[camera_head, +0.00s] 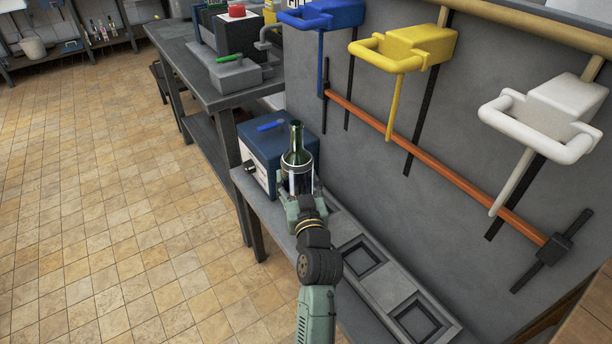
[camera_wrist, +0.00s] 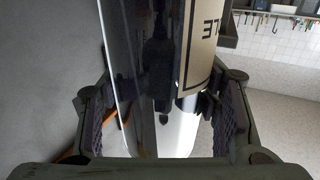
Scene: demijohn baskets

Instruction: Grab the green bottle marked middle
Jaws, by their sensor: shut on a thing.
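A dark green bottle (camera_head: 297,150) with a narrow neck stands upright on the grey bench (camera_head: 262,208) in the head view. My gripper (camera_head: 300,194) is around its lower body, with a finger on each side. In the wrist view the bottle's dark, shiny body (camera_wrist: 150,70) fills the middle between the textured pads of my gripper (camera_wrist: 160,120). The bottle's base is hidden behind my gripper in the head view.
A blue box (camera_head: 275,145) stands right behind and left of the bottle. Square recesses (camera_head: 362,254) lie along the bench at the right. Blue (camera_head: 322,14), yellow (camera_head: 405,48) and white (camera_head: 545,115) handled holders are on the grey wall. The tiled floor at left is clear.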

